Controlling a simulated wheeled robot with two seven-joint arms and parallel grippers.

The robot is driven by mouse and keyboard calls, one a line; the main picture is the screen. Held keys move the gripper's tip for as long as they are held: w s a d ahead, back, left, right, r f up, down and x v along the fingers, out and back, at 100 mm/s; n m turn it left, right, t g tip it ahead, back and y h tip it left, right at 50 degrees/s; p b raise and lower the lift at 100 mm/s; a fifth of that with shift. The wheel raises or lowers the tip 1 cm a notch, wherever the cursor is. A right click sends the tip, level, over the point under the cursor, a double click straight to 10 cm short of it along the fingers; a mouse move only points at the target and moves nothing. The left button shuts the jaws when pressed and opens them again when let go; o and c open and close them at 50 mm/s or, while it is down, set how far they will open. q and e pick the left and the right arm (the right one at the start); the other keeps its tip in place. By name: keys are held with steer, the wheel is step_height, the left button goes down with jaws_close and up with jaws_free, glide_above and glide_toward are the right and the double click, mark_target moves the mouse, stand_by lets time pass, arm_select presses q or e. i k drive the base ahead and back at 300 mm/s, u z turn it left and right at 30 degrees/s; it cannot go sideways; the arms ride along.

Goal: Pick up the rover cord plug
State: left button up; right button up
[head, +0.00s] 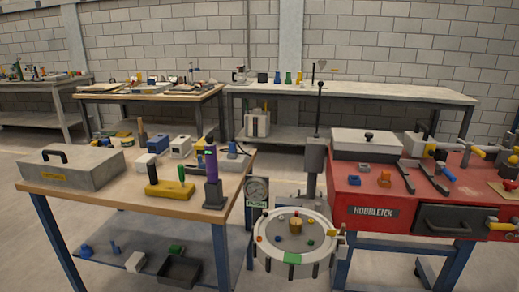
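I cannot clearly pick out the rover cord plug; at this size no object shows as a plug for certain. A small dark and blue item (233,149) at the back right corner of the wooden-topped bench (115,197) has what may be a thin dark cord beside it. It is partly hidden by a purple cylinder (211,163) standing upright on a grey base. A yellow block (170,190) with a green peg lies left of the cylinder. Neither of my grippers is in view.
A grey lidded case (75,172) sits at the bench's left. Tools crowd the red top. Long tables (420,93) line the back wall.

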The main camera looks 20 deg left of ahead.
mark_target(232, 144)
steer(key=z, duration=3.3)
steer(key=k, duration=2.3)
steer(key=u, duration=0.35)
